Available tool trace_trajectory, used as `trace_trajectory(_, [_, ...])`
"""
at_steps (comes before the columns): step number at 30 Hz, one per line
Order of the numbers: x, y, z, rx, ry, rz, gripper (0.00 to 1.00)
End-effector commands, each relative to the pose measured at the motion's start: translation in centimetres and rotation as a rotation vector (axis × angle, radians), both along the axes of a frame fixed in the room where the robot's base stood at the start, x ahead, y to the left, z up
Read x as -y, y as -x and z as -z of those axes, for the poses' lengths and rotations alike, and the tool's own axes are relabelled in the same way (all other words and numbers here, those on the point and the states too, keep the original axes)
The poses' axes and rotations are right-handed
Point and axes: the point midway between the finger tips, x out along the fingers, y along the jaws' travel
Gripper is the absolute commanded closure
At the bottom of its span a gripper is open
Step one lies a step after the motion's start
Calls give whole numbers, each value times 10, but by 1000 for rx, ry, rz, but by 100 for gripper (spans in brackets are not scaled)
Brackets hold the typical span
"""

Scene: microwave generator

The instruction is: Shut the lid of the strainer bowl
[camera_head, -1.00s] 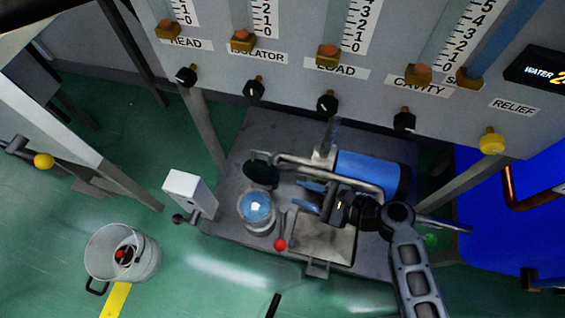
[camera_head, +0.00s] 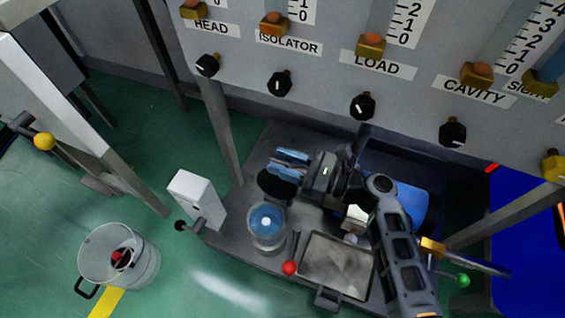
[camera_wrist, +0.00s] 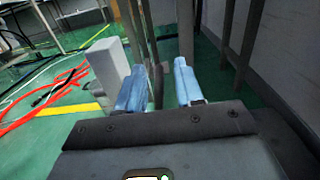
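The strainer bowl (camera_head: 267,230) is a round clear cup with blue inside, standing on the dark bench in the head view. Its round black lid (camera_head: 277,184) stands open at the bowl's far side. My gripper (camera_head: 284,162) has pale blue fingers and is at the far side of the lid, partly overlapping it in the picture. I cannot tell whether they touch. In the wrist view my gripper (camera_wrist: 158,82) shows its two fingers apart with nothing held between them. I cannot make out the bowl or lid there.
A white box (camera_head: 197,197) stands left of the bowl. A red-knobbed lever (camera_head: 289,268) and a metal tray (camera_head: 338,265) are at its right. The gauge panel (camera_head: 330,70) with black knobs is behind. A bucket (camera_head: 120,255) stands on the floor at left.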

Motion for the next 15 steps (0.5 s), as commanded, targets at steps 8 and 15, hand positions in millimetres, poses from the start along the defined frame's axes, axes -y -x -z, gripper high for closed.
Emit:
trace_trajectory(8, [-5, -2, -1, 1, 0, 0, 64])
trace_trajectory(15, [-5, -2, 0, 1, 0, 0, 80])
